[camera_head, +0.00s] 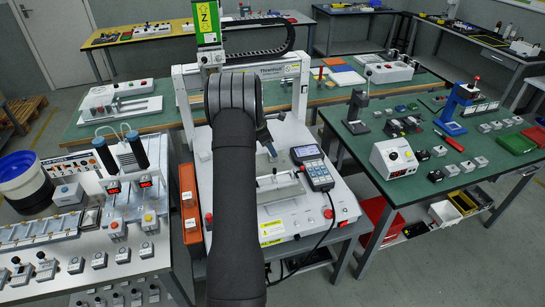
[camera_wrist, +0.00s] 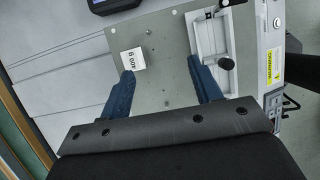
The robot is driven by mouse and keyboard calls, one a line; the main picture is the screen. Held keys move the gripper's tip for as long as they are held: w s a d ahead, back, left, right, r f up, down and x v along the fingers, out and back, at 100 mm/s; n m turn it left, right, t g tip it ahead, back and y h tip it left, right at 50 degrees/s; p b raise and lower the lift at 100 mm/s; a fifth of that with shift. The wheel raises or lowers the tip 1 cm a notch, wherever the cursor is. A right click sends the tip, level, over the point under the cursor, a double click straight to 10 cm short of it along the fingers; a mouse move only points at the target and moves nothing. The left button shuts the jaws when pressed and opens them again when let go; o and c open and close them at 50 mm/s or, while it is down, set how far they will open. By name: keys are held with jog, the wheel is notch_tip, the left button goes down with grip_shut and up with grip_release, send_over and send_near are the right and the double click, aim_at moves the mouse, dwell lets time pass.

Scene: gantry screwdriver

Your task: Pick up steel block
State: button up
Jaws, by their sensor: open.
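My gripper (camera_wrist: 160,66) is open, with its two blue fingers spread over a grey plate (camera_wrist: 165,85) with small holes. Nothing is between the fingertips that I can see. A pale metal fixture with dark knobs (camera_wrist: 208,40) is by the right fingertip. No piece shows clearly as the steel block. In the head view my gripper (camera_head: 268,143) is mostly hidden behind my arm, above the white gantry machine (camera_head: 290,228).
A handheld controller (camera_head: 314,168) stands on the right of the machine, and a red button (camera_head: 328,213) is at its front. A green gantry head (camera_head: 207,22) rises behind. A twin-driver station (camera_head: 135,175) stands at left, and a green workbench (camera_head: 420,185) at right.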

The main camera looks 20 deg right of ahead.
jog(key=w+r+y, duration=0.3)
jog(key=w+r, duration=0.2)
jog(key=r, duration=0.4)
jog(key=f, duration=0.4)
jog(key=d+f, duration=0.1)
jog(key=f, duration=0.3)
jog(key=d+f, duration=0.1)
jog(key=f, duration=0.3)
jog(key=shift+s+d, duration=0.1)
jog(key=shift+s, duration=0.15)
notch_tip(320, 180, down, 5)
jog(key=shift+d+f, duration=0.1)
jog(key=shift+d, duration=0.05)
jog(key=shift+w, duration=0.1)
grip_shut()
